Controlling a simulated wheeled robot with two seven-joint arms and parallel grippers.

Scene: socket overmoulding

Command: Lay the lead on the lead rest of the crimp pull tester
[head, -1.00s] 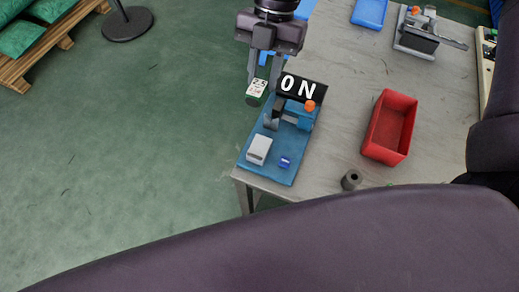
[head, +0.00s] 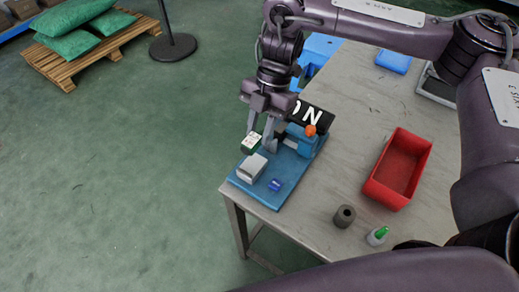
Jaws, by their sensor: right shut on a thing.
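The crimp pull tester stands at the table's left edge. It has a blue base plate (head: 287,187), a blue clamp with an orange knob (head: 310,131), and a black panel with white letters (head: 322,112). A grey block on the plate, which looks like the lead rest (head: 252,168), sits at its near left. My right gripper (head: 260,141) is low over the tester's left side, shut on the lead. The lead (head: 250,143) shows only as a dark green piece with a white label, just behind the grey block. I cannot tell whether it touches the tester. My left gripper is out of view.
A small blue part (head: 275,184) is on the base plate. A red bin (head: 399,168), a dark grey cylinder (head: 344,216) and a green-tipped bottle (head: 377,236) stand on the table to the right. A blue tray (head: 394,62) is farther back.

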